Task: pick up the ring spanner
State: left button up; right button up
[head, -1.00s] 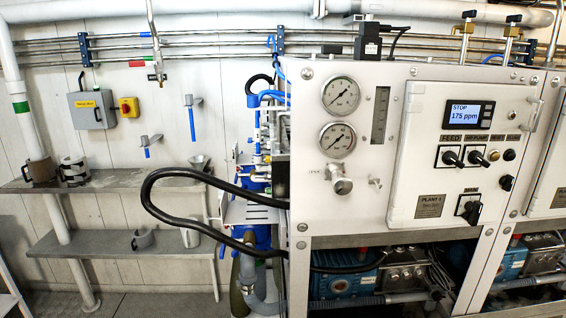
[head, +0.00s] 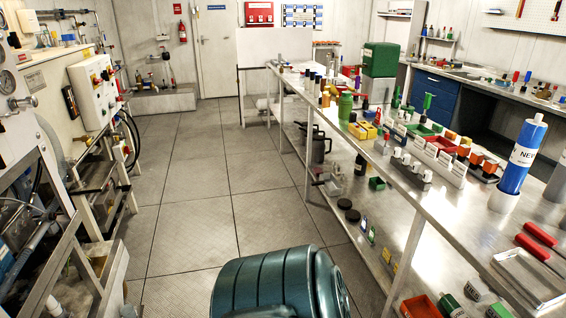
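I cannot make out a ring spanner in this view; if it lies among the small items on the long bench (head: 455,228), it is too small or hidden to tell. The bench runs along the right side and carries bottles, small bins and coloured tools. Two red-handled tools or rods (head: 538,241) lie near its right end beside a metal tray (head: 532,276); what they are is not clear. Neither of my grippers shows.
A teal ribbed drum-like object (head: 265,285) stands at the bottom middle. Machinery with a white control box (head: 92,90) lines the left. The tiled floor (head: 195,180) between is clear toward a white door (head: 216,55).

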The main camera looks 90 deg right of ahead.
aim_at(544, 256)
jog(key=z, duration=4.25)
